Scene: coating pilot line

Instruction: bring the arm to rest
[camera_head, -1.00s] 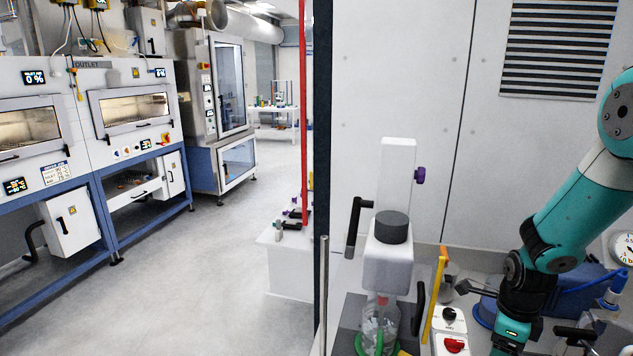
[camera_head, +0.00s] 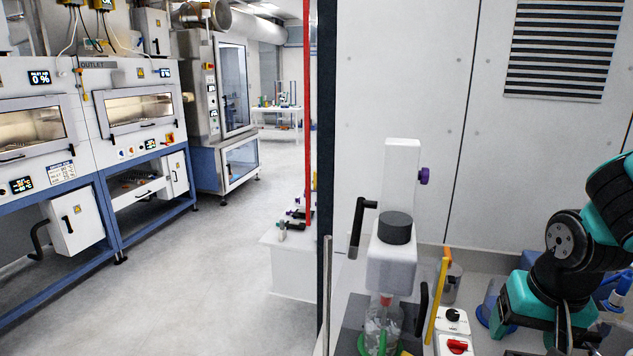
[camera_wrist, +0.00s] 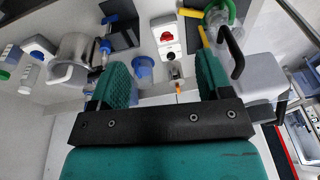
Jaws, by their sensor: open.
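My teal and black arm (camera_head: 585,240) comes in from the right side of the head view and is folded at the wrist. My gripper shows in the wrist view (camera_wrist: 164,66) with its two teal fingers spread wide. It is open and nothing is between the fingers. In the head view its end is low at the right, above the bench, seen partly edge-on. The upper arm runs out of the head view at the right edge.
A white stand device (camera_head: 392,262) with a dark cap is left of my arm. A switch box (camera_head: 455,320) with a red knob stands between them. A blue cup (camera_wrist: 143,70) and a metal jug (camera_wrist: 72,55) show in the wrist view. Floor (camera_head: 225,260) at left is open.

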